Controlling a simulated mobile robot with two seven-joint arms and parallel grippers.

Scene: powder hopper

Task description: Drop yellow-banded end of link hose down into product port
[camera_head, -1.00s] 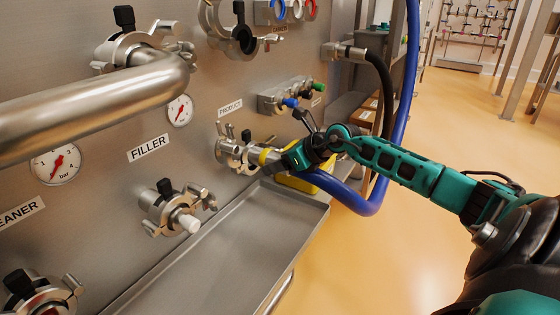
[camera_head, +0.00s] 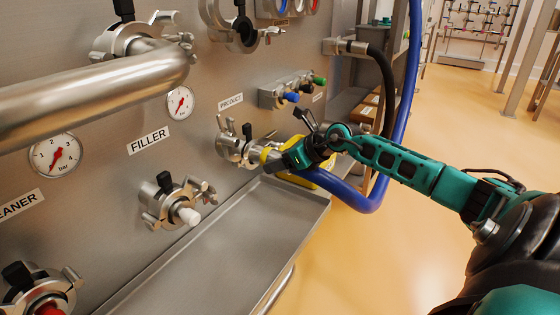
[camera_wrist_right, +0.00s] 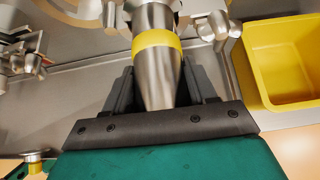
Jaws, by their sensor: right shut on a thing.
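The blue link hose (camera_head: 352,198) hangs in a loop below my right gripper. Its metal end with the yellow band (camera_head: 265,155) points left at the product port (camera_head: 236,146), under the PRODUCT label. My right gripper (camera_head: 290,157) is shut on that end; the right wrist view shows the banded end (camera_wrist_right: 157,45) between the two dark fingers. In both views the end meets the port's fitting. I cannot tell how deep it sits in the port. My left gripper is not in view.
A steel tray (camera_head: 235,240) runs below the panel. A yellow bin (camera_wrist_right: 290,65) stands beside the port in the right wrist view. The FILLER fitting (camera_head: 178,205) with a white plug is lower left. A thick steel pipe (camera_head: 90,95) crosses the upper left. A black hose (camera_head: 385,85) hangs behind.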

